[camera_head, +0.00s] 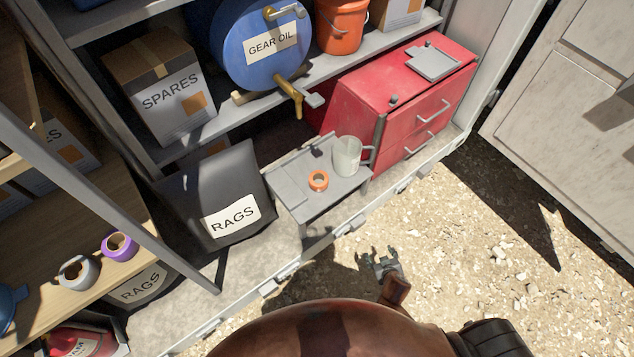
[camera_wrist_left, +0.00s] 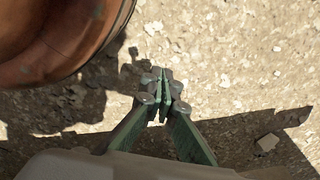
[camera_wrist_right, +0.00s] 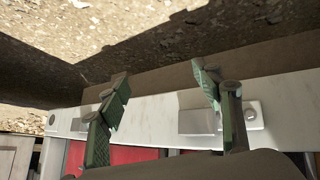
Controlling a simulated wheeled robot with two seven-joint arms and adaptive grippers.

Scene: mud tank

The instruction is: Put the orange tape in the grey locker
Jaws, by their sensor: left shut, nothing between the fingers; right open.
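The orange tape (camera_head: 318,180) lies flat on a small grey fold-out shelf (camera_head: 290,198), beside a translucent mug (camera_head: 347,156). A pale grey cabinet (camera_head: 575,100) stands at the right in the head view; I cannot tell whether it is the grey locker. My right gripper (camera_head: 382,262) is open and empty, in front of and below the shelf. In the right wrist view its spread fingers (camera_wrist_right: 162,85) are over a pale metal sill. My left gripper (camera_wrist_left: 164,92) is shut and empty above the gravel in the left wrist view; it is outside the head view.
A red drawer box (camera_head: 400,90) stands behind the mug. A dark RAGS bag (camera_head: 215,185) is left of the shelf. Purple tape (camera_head: 119,246) and grey tape (camera_head: 78,272) lie on a wooden shelf at left. Open gravel (camera_head: 480,240) lies at front right.

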